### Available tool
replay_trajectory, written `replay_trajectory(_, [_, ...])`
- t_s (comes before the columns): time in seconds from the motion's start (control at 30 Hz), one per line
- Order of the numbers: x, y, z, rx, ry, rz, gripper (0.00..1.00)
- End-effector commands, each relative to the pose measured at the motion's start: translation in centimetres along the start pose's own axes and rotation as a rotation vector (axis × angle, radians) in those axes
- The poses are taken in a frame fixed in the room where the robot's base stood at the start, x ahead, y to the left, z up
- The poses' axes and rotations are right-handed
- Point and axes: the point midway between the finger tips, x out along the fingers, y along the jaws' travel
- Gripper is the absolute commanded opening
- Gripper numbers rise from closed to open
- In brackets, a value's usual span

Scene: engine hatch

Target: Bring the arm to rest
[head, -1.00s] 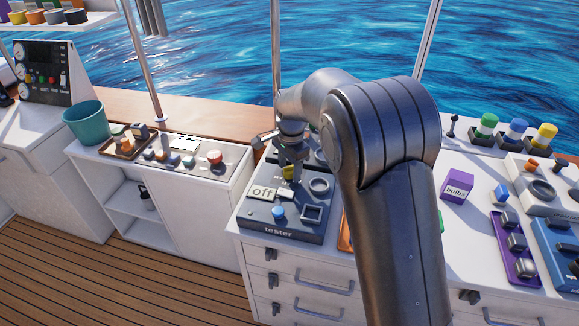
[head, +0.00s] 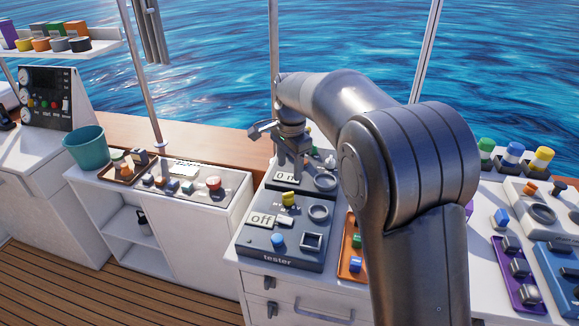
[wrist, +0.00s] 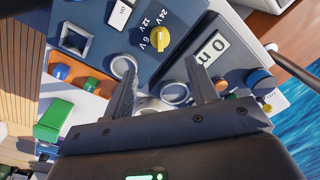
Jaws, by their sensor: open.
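My gripper (head: 291,165) is at the end of my arm, above the rear part of the testers on the white counter. In the wrist view my gripper (wrist: 160,85) has its two fingers spread apart with nothing held between them. The grey tester (head: 245,252) with an "off" display, a yellow knob (head: 288,198) and a blue button lies in front of the gripper. A second panel (head: 325,197) with a display and a round ring stands behind it, partly hidden by my gripper and arm. The yellow knob also shows in the wrist view (wrist: 160,40), beyond the fingers.
An orange tray (head: 344,265) with small parts is right of the tester, partly behind my arm. A purple tray (head: 507,262) and colored-capped jars are farther right. A teal bucket (head: 86,148) and a control panel (head: 200,185) are on the left. Open water lies behind the counter.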

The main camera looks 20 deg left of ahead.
Motion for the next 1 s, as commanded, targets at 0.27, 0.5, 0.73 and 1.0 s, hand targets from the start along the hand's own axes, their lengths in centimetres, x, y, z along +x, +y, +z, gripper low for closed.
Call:
replay_trajectory(0.27, [-2.2, 2.7, -1.4, -0.032, 0.007, -0.031, 0.53])
replay_trajectory(0.5, [-6.8, 11.0, -3.9, -0.144, 0.046, -0.102, 0.53])
replay_trajectory(0.73, [-9.7, 19.3, -4.5, -0.266, 0.112, -0.157, 0.53])
replay_trajectory(1.0, [-11.0, 28.8, -3.2, -0.412, 0.221, -0.187, 0.53])
